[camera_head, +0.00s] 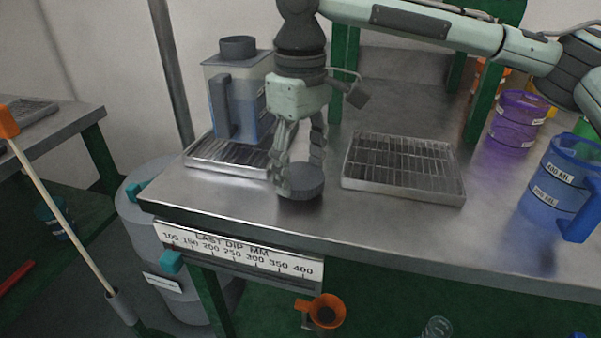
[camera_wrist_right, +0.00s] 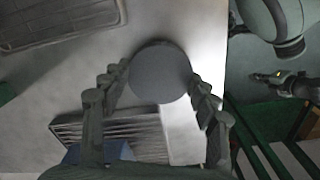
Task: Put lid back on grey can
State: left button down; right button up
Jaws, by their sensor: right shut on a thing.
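My right gripper (camera_head: 299,177) points down over the metal bench and is shut on a dark grey round lid (camera_head: 304,183). The lid is held between the fingertips near the bench's front edge; I cannot tell whether it touches the bench. In the right wrist view the lid (camera_wrist_right: 160,72) shows as a flat disc between the fingers. A clear-walled can with a grey handle (camera_head: 222,106) and blue liquid stands on the left drip tray, left of my gripper. A dark round piece (camera_head: 238,47) tops it. My left gripper is not in the head view.
The left drip tray (camera_head: 199,155) lies under the can; an empty gridded tray (camera_head: 402,165) lies right of my gripper. Purple (camera_head: 516,120) and blue (camera_head: 562,175) containers stand at right. A green post (camera_head: 343,60) rises behind my gripper.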

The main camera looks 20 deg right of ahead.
aim_at(298, 175)
notch_tip(298, 175, up, 3)
jog(key=shift+a+r, duration=0.15)
pick_arm(q)
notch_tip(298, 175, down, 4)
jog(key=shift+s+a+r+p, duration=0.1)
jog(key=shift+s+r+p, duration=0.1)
jog(key=shift+p, duration=0.35)
pick_arm(e)
jog(key=w+a+r, duration=0.1)
jog(key=a+r, duration=0.5)
jog(key=a, duration=0.5)
jog(key=shift+w+a+r, duration=0.15)
jog(key=shift+w+r, duration=0.05)
jog(key=shift+w, duration=0.1)
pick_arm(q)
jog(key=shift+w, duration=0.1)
